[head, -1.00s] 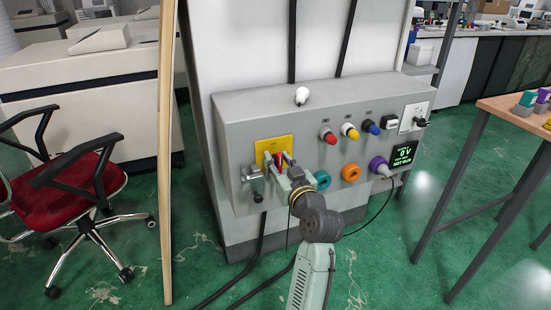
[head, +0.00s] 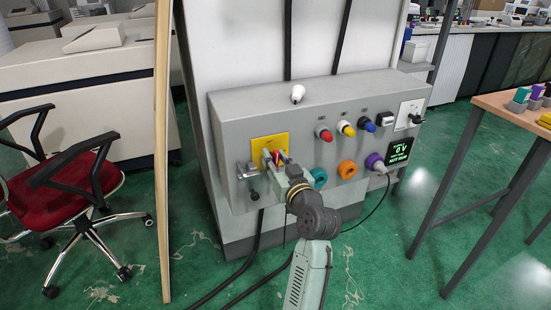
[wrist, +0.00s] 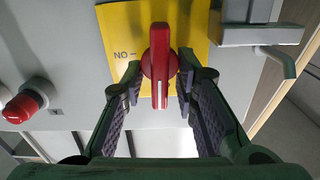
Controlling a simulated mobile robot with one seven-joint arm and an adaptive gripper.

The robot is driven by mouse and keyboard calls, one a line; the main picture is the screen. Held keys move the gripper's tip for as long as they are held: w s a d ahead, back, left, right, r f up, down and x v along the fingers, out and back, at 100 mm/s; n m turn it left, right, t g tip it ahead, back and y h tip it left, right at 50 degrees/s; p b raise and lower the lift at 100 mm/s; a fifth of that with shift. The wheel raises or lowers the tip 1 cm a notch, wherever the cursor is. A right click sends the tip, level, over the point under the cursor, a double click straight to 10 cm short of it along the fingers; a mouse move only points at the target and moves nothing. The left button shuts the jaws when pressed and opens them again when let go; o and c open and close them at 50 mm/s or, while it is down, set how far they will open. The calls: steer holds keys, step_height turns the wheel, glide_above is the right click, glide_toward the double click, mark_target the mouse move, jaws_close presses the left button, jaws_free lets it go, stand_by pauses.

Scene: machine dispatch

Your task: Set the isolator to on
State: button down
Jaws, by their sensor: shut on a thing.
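The isolator's red handle (wrist: 160,52) stands upright in the wrist view on a yellow plate (wrist: 118,32). A white line marks its lower end. Letters reading "NO" in the wrist picture lie left of the handle, which does not point at them. My gripper (wrist: 160,88) has one finger on each side of the handle and is shut on its lower part. In the head view, the yellow plate (head: 257,145) is at the left of a grey panel (head: 308,124). My gripper (head: 273,160) covers most of the red handle there.
A metal latch (head: 247,170) sits left of the plate. Red (head: 323,133), yellow and blue plugs, and teal (head: 319,177), orange and purple connectors, are to the right. A small display (head: 399,150) reads 0 V. A red chair (head: 68,187) stands left.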

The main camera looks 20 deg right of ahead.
steer(key=m+p, duration=0.1)
steer(key=m, duration=0.1)
steer(key=m+p, duration=0.1)
steer(key=shift+d+r+m, duration=0.15)
steer(key=shift+m, duration=0.25)
steer(key=m+p, duration=0.3)
steer(key=m, duration=0.2)
steer(key=shift+d+m+p, duration=0.2)
steer(key=shift+m+p, duration=0.1)
steer(key=shift+p, duration=0.1)
steer(key=shift+d+f+m+p, duration=0.1)
steer(key=shift+f+m+p, duration=0.1)
steer(key=shift+m+p, duration=0.9)
steer(key=shift+f+m+p, duration=0.2)
steer(key=shift+m+p, duration=0.5)
steer(key=shift+m, duration=0.8)
steer(key=shift+d+f+m+p, duration=0.1)
steer(key=shift+f+m+p, duration=0.1)
steer(key=shift+m+p, duration=0.9)
steer(key=shift+m, duration=0.3)
steer(key=shift+a, duration=0.1)
steer(key=c, duration=1.6)
jaws_free()
steer(key=shift+f, duration=0.1)
steer(key=shift+c, duration=0.2)
